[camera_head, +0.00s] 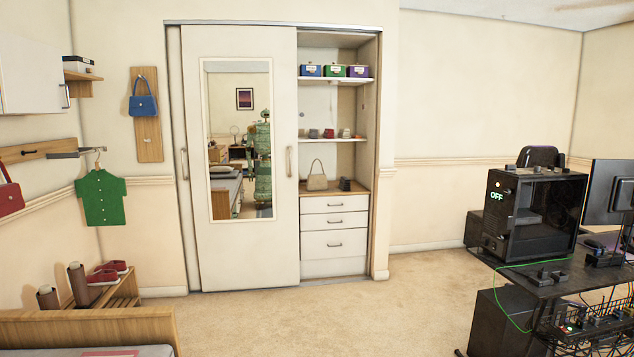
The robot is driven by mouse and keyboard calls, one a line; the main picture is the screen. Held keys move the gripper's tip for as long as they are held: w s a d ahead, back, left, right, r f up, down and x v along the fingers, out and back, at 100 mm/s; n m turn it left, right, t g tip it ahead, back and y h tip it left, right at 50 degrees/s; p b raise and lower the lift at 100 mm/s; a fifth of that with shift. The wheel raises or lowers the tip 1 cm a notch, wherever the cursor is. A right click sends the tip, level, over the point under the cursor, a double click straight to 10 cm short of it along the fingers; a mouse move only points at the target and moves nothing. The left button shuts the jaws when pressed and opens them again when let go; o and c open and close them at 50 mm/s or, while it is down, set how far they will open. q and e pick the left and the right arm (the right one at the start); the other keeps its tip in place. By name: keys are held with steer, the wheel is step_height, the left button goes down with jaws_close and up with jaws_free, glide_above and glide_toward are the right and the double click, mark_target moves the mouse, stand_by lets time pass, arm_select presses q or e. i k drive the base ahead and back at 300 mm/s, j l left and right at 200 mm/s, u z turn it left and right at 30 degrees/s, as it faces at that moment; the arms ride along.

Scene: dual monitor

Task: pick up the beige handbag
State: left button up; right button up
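The beige handbag (317,181) stands upright on the wooden top of the drawer unit inside the open right side of the wardrobe. Its thin handle arches up above it. A small dark object (345,184) sits just to its right. Neither of my grippers shows in the head view, so I cannot see whether they are open or shut.
The wardrobe's mirrored sliding door (282,90) stands left of the open part. A desk (548,284) with a black computer case (535,212) fills the right. A wooden bed end (90,328) is at the lower left. The carpet (330,315) between is clear.

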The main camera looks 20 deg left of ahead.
mark_target(315, 181)
steer(key=i+u, duration=0.35)
steer(key=i, duration=5.3)
steer(key=j, duration=0.1)
